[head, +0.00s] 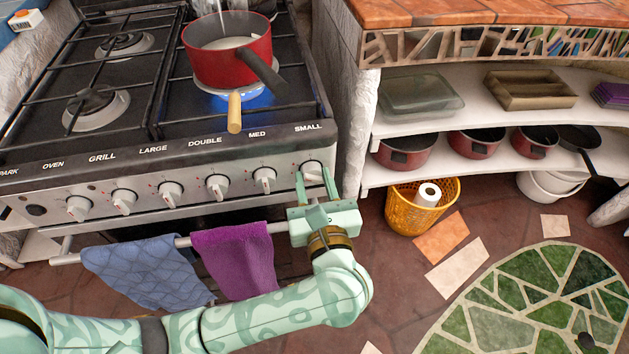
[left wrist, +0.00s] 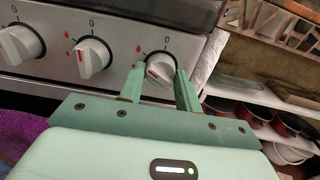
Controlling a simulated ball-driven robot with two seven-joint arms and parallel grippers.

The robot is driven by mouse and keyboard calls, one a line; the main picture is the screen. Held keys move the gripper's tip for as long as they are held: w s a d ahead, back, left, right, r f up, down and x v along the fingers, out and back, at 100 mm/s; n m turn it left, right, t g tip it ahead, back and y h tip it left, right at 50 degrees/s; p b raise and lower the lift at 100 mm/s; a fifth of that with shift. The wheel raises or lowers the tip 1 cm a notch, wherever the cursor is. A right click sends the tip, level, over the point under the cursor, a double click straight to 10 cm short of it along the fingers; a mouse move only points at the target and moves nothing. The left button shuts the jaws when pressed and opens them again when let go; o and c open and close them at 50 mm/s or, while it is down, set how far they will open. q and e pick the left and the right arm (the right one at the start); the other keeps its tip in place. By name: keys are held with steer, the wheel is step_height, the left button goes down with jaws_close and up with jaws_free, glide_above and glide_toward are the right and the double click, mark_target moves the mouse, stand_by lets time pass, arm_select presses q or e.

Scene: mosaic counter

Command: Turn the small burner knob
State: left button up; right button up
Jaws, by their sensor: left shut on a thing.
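The small burner knob (head: 312,170) is the rightmost white knob on the stove's front panel, under the label SMALL. My left gripper (head: 315,184) is at this knob, with one finger on each side of it. In the left wrist view the knob (left wrist: 160,69) shows between the two fingers of the left gripper (left wrist: 161,86), its pointer tilted. The left gripper is shut on the knob. My right gripper is in neither view.
Other knobs (head: 264,180) line the panel to the left. A purple towel (head: 232,262) and a blue towel (head: 147,270) hang on the oven rail. A yellow basket (head: 412,212) stands right.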

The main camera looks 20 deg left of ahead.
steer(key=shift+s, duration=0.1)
arm_select(q)
steer(key=shift+r+m+p, duration=0.1)
steer(key=shift+m+p, duration=0.35)
steer(key=shift+m, duration=0.35)
steer(key=m+p, duration=0.4)
steer(key=shift+s+r, duration=0.1)
steer(key=shift+r, duration=0.05)
steer(key=m+p, duration=0.3)
steer(key=m, duration=0.1)
steer(key=shift+f+m+p, duration=0.25)
steer(key=shift+m+p, duration=0.55)
steer(key=shift+m, duration=0.4)
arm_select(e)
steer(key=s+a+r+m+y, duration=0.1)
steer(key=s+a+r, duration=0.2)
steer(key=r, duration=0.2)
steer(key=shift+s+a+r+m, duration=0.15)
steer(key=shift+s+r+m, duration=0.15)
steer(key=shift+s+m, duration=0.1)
arm_select(q)
steer(key=o, duration=1)
steer(key=shift+c, duration=0.2)
